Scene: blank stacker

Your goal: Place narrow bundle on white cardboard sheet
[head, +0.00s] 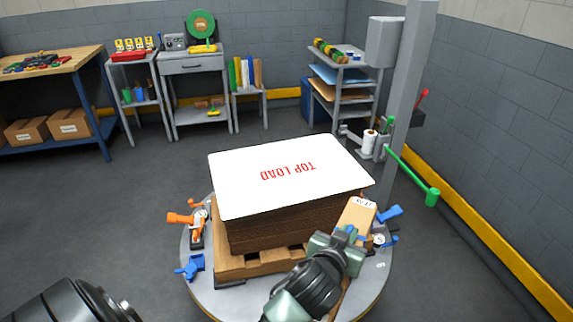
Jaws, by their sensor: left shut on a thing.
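The white cardboard sheet (250,195), with red "TOP LOAD" lettering that reads upside down, lies flat on top of a brown stack (270,234). The narrow bundle (355,214) is a tan block with a small printed label at its far end. It is to the right of the stack, apart from the sheet's top. My left gripper (350,236) is shut on the bundle and hides part of it. Whether the bundle touches the stack or the turntable cannot be told. My right gripper is not in view.
The stack sits on a wooden pallet (252,265) on a round grey turntable (215,292). Orange (181,218) and blue (189,268) clamps stand around it. A grey column (405,95) with a green-handled lever (413,176) rises behind right. The sheet's top is clear.

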